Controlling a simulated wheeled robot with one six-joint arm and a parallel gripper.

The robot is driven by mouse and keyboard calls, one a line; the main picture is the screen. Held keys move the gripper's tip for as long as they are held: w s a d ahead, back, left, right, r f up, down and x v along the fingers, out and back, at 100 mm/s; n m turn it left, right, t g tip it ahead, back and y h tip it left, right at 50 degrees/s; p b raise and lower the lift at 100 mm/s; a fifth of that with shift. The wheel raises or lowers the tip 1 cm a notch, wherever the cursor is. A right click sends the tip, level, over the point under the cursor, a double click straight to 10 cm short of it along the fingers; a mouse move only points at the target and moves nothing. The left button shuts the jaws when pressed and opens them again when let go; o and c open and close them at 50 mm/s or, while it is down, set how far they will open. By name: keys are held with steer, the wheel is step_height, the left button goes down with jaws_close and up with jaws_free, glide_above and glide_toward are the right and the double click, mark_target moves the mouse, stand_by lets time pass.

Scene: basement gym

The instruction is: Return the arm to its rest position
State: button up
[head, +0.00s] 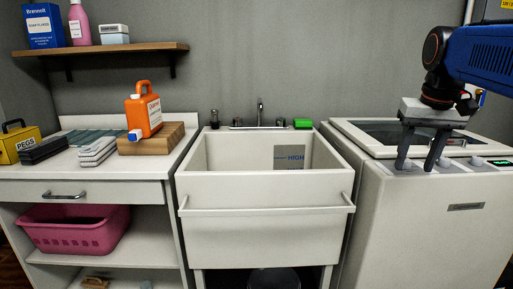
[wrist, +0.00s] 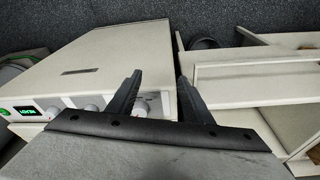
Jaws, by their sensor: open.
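My gripper (head: 418,150) is at the right in the head view, hanging fingers down in front of the washing machine's control panel. Its two dark fingers are apart, with nothing between them. In the wrist view, my gripper (wrist: 157,82) shows open and empty, with the machine's front and knobs behind it. My blue arm reaches in from the right edge of the head view.
The white washer (head: 432,215) stands right of the utility sink (head: 265,190). At left, a counter (head: 75,168) holds an orange jug (head: 143,112) on a wooden block (head: 163,140). A pink basket (head: 72,230) sits below. A shelf (head: 110,49) hangs above.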

steer(key=s+a+f+n+t, duration=0.1)
steer(key=s+a+f, duration=0.4)
steer(key=s+f, duration=0.3)
step_height(320, 180, down, 2)
steer(key=shift+s+a+f, duration=0.15)
steer(key=shift+s+a, duration=0.1)
steer(key=shift+a, duration=0.05)
steer(key=shift+n+t+y, duration=0.3)
steer(key=shift+n+t, duration=0.3)
steer(key=shift+n, duration=0.2)
steer(key=s+a+f, duration=0.1)
steer(key=s+f, duration=0.2)
steer(key=f, duration=0.1)
steer(key=s+a+f, duration=0.1)
steer(key=s+f, duration=0.2)
steer(key=f, duration=0.2)
steer(key=s+a+f, duration=0.1)
steer(key=s+f, duration=0.2)
steer(key=f, duration=0.2)
steer(key=shift+s+a+f, duration=0.1)
steer(key=shift+a, duration=0.3)
steer(key=shift+c, duration=0.3)
